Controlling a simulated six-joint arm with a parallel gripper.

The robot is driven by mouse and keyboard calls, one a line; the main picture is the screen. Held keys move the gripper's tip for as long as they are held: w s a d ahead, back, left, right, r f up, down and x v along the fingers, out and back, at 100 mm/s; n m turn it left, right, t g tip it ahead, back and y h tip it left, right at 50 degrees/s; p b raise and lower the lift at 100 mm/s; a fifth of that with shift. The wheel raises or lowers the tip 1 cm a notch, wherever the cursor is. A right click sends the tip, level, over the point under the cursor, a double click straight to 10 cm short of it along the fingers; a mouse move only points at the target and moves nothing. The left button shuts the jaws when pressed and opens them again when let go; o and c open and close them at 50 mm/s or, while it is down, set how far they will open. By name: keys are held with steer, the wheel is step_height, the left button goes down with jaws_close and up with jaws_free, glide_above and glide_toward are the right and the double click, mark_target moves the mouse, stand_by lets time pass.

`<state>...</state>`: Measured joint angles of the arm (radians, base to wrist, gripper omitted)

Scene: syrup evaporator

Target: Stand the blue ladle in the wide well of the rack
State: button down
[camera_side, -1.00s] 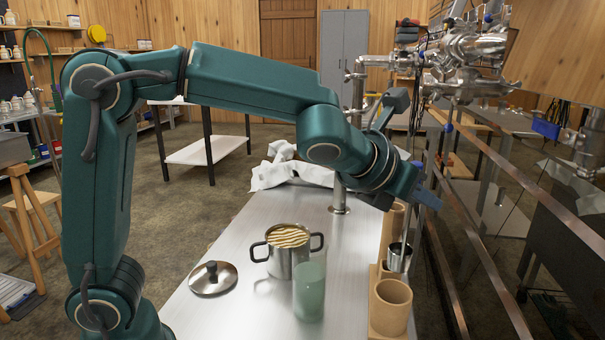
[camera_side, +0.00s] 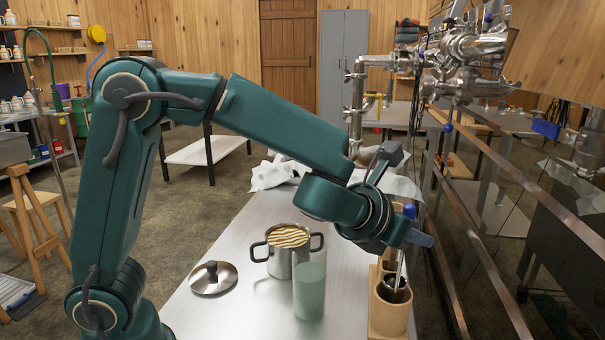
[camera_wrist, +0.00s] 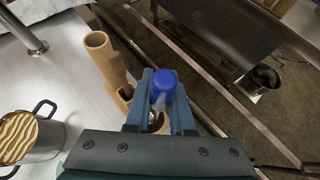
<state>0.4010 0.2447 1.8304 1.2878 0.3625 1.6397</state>
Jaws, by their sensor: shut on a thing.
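The blue-handled ladle (camera_side: 410,211) hangs from my gripper (camera_side: 416,238), its handle up and its steel bowl (camera_side: 395,289) down. In the side view the bowl is at the mouth of the wide front well of the tan rack (camera_side: 389,319); I cannot tell how deep it sits. In the wrist view my gripper (camera_wrist: 163,90) is shut on the ladle, and the blue handle end (camera_wrist: 163,80) shows between the fingers. The fingers hide much of the rack (camera_wrist: 98,42) and the well below.
A steel pot (camera_side: 280,262) with a striped top, a translucent green cylinder (camera_side: 309,290) and a lid (camera_side: 213,277) stand left of the rack on the metal bench (camera_side: 240,310). A white cloth (camera_side: 275,172) lies behind. Metal rails (camera_side: 470,240) run close on the right.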

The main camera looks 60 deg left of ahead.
mark_target(403, 256)
steer(key=shift+f, duration=2.1)
steer(key=c, duration=0.7)
jaws_free()
steer(key=o, duration=0.7)
steer(key=shift+v, duration=3.75)
